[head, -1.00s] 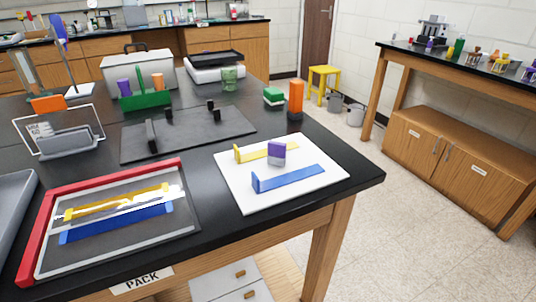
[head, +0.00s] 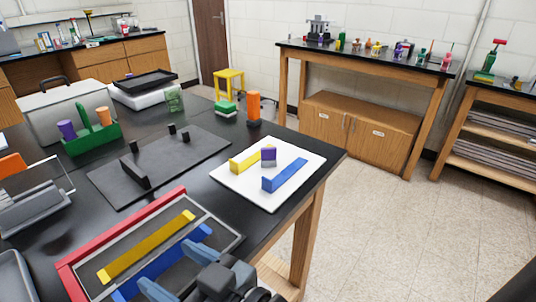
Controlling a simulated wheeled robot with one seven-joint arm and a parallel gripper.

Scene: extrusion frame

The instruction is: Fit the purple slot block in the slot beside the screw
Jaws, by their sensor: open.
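A purple block with a grey lower part (head: 268,154) stands upright on the white board (head: 237,180), between a yellow strip (head: 246,161) and a blue strip (head: 286,176). A red-edged tray (head: 124,236) at the lower left holds a yellow bar (head: 147,247) and a blue bar (head: 170,258). I cannot make out a screw or a slot. My gripper (head: 177,271) is open and empty at the bottom, its blue-grey fingers apart over the tray's near right part. It hides part of the tray and the blue bar, and is well away from the purple block.
A black plate with upright posts (head: 165,165) lies behind the tray. A green caddy (head: 92,139) with a purple and an orange cylinder stands at the left. An orange block (head: 253,106) stands behind the white board. The table's right edge is close to the board.

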